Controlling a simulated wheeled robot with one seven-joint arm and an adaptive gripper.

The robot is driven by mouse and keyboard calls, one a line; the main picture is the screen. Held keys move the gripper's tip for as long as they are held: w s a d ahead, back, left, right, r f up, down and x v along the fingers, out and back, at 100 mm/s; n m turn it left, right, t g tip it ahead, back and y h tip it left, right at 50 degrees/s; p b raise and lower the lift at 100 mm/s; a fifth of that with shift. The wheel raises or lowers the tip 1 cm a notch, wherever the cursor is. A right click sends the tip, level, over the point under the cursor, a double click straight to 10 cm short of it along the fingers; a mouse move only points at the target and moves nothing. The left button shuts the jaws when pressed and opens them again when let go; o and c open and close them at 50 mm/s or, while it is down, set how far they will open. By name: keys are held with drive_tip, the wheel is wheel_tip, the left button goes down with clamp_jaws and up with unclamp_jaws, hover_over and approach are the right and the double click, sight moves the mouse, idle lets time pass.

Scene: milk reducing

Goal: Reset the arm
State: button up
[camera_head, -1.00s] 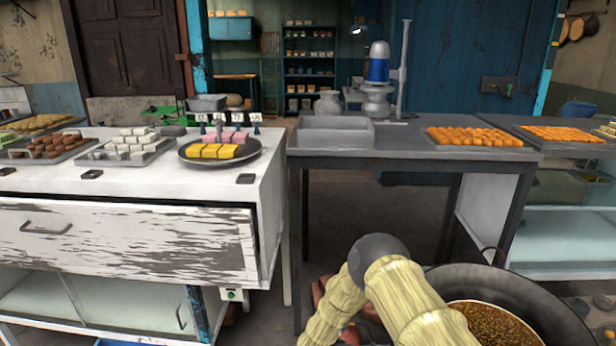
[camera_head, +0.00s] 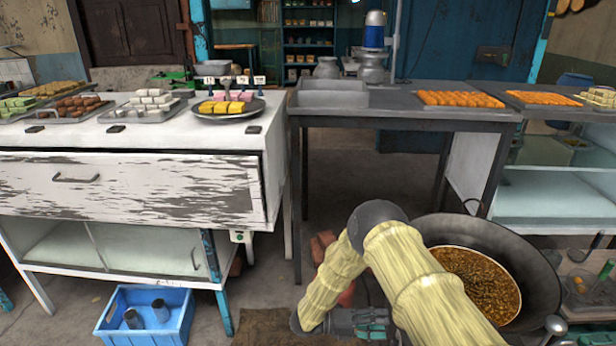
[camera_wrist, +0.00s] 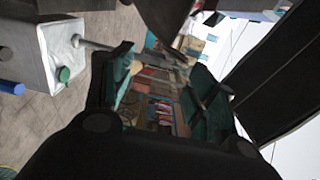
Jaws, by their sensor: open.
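My arm, in a yellowish ribbed sleeve, is folded at the elbow in the lower middle of the head view. My gripper (camera_head: 375,325) shows low at the bottom edge of that view, partly behind my own arm. In the wrist view my gripper (camera_wrist: 165,85) has its two teal-padded fingers apart with nothing held between them. The wrist picture is turned on its side. A large dark pan (camera_head: 545,285) with a grainy brown mass (camera_head: 475,280) in it stands just right of my arm, which covers part of its left side.
A white worn counter (camera_head: 130,190) with trays of sweets is at left. A dark table (camera_head: 400,112) with a tray of orange sweets (camera_head: 460,99) stands ahead. A blue crate (camera_head: 180,295) holding two dark cups is on the floor. Floor is open under the dark table.

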drive_tip(key=d+f+n+t+y, duration=0.35)
drive_tip(key=d+n+t, duration=0.3)
drive_tip(key=n, duration=0.35)
drive_tip(key=s+f+n+t+y, duration=0.2)
drive_tip(key=s+f+n+y, duration=0.6)
drive_tip(key=n, duration=0.5)
drive_tip(key=s+a+r+n+g+y, duration=0.1)
drive_tip(key=s+a+n+g+y, duration=0.2)
drive_tip(key=s, duration=0.7)
drive_tip(key=s+r+n+g+y, duration=0.1)
drive_tip(key=s+r+n+g, duration=0.1)
drive_tip(key=s+n, duration=0.6)
drive_tip(key=s+a+r+n+g+y, duration=0.1)
drive_tip(key=s+a+n+g+y, duration=0.15)
drive_tip(key=s, duration=0.95)
wheel_tip(320, 180, down, 34)
drive_tip(key=b, duration=3.4)
wheel_tip(320, 180, up, 34)
drive_tip(key=p, duration=3.4)
drive_tip(key=shift+w+d, duration=0.2)
drive_tip(key=shift+d, duration=0.2)
drive_tip(key=shift+r, duration=0.1)
